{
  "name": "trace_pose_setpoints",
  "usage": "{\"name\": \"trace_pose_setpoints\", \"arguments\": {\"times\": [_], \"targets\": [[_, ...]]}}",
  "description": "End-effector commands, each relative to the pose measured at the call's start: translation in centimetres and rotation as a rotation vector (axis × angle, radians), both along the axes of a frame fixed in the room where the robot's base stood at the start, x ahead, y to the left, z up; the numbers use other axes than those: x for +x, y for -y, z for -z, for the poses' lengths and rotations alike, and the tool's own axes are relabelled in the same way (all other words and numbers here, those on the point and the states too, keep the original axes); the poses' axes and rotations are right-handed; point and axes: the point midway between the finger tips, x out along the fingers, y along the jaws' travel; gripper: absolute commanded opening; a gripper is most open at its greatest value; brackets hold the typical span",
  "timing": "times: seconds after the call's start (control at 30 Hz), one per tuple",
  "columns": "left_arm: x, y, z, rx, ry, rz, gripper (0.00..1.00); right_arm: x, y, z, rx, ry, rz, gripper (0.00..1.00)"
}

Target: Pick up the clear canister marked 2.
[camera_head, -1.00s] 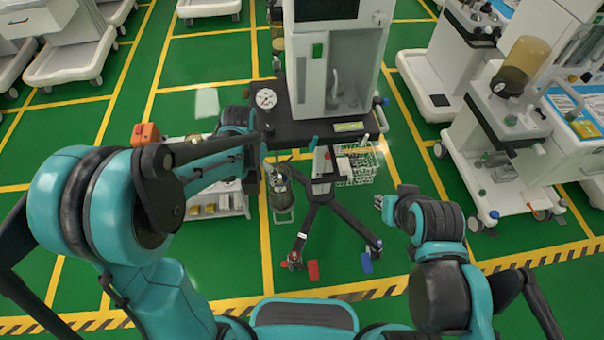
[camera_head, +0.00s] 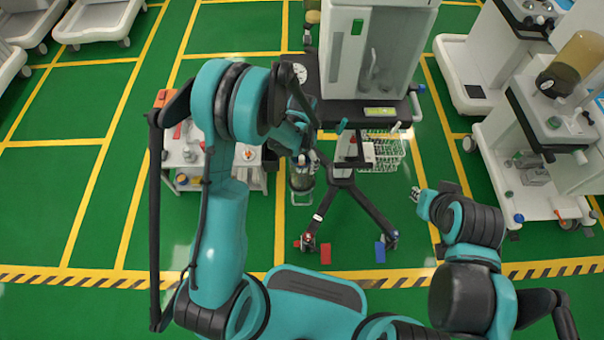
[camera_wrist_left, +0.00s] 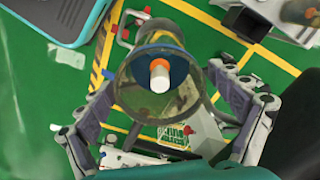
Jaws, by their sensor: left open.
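A clear canister (camera_head: 302,181) hangs low at the left side of the central cart, partly covered by my left gripper in the head view. In the head view the left gripper (camera_head: 302,155) is at the canister's top. No number is readable. My right gripper (camera_head: 418,197) is apart from it, to the right; its jaws are too small to judge.
The central cart (camera_head: 365,50) has a dark work surface and splayed black legs. A wire basket (camera_head: 380,152) hangs at its right. A white low cart (camera_head: 212,165) stands left of the canister. A cart with an amber canister (camera_head: 580,62) stands right. Green floor is open at left.

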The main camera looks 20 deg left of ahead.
Motion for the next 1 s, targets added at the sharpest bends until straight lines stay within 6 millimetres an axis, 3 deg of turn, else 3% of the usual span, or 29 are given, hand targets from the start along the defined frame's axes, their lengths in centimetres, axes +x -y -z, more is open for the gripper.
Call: {"name": "trace_pose_setpoints", "arguments": {"times": [0.23, 0.5, 0.57, 1.0], "targets": [[0.0, 0.0, 0.3, 0.000, 0.000, -0.001, 0.93, 0.0, 0.0, 0.1, 0.000, 0.000, 0.000, 0.22], [0.0, 0.0, 0.3, 0.000, 0.000, -0.001, 0.22, 0.0, 0.0, 0.1, 0.000, 0.000, 0.000, 0.22], [0.0, 0.0, 0.3, 0.000, 0.000, -0.001, 0.08, 0.0, 0.0, 0.1, 0.000, 0.000, 0.000, 0.22], [0.0, 0.0, -0.7, 0.000, 0.000, -0.001, 0.08, 0.0, 0.0, -0.4, 0.000, 0.000, 0.000, 0.22]]}}
